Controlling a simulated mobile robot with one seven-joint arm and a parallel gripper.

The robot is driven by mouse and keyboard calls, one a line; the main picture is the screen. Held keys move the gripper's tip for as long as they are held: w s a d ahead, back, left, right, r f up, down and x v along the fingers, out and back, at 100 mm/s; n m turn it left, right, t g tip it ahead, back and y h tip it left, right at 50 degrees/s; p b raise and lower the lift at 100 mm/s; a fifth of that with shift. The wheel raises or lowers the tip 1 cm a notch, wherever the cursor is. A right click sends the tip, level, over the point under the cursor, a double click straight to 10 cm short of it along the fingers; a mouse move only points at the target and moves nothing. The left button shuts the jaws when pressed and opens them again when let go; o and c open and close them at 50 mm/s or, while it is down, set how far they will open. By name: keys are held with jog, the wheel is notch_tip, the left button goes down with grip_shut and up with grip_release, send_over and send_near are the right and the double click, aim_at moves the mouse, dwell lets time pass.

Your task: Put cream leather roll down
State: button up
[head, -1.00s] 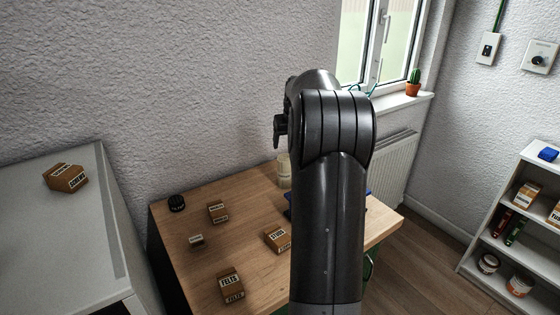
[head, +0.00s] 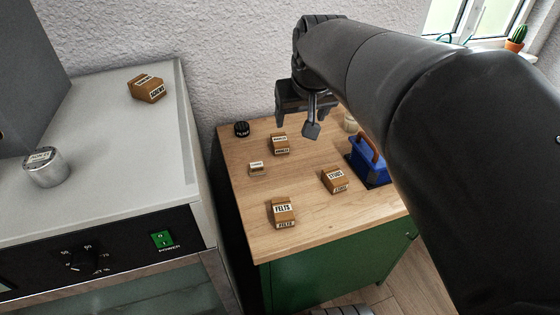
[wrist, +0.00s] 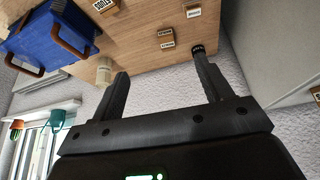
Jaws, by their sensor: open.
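The cream leather roll (head: 350,122) stands on the wooden tabletop (head: 235,185) near the back, between my arm and the blue toolbox. My arm hides part of it in the head view. My gripper (head: 297,118) is open and empty, above the back of the table. In the wrist view the fingers of my gripper (wrist: 160,82) are spread wide with nothing between them.
A blue toolbox (head: 366,165) stands at the table's right. Small boxes, including the felts box (head: 282,212) and studs box (head: 334,180), and a black round tin (head: 241,129) share the table. A grey-topped cabinet (head: 110,150) stands left.

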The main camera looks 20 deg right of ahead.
jog(key=s+a+f, duration=0.2)
jog(key=s+a, duration=0.1)
jog(key=s, duration=0.3)
jog(key=s+a+f+n, duration=0.1)
jog(key=s+a+f, duration=0.2)
jog(key=s, duration=0.4)
jog(key=shift+s+a+f+y, duration=0.25)
jog(key=shift+s+a+y, duration=0.05)
jog(key=shift+y, duration=0.1)
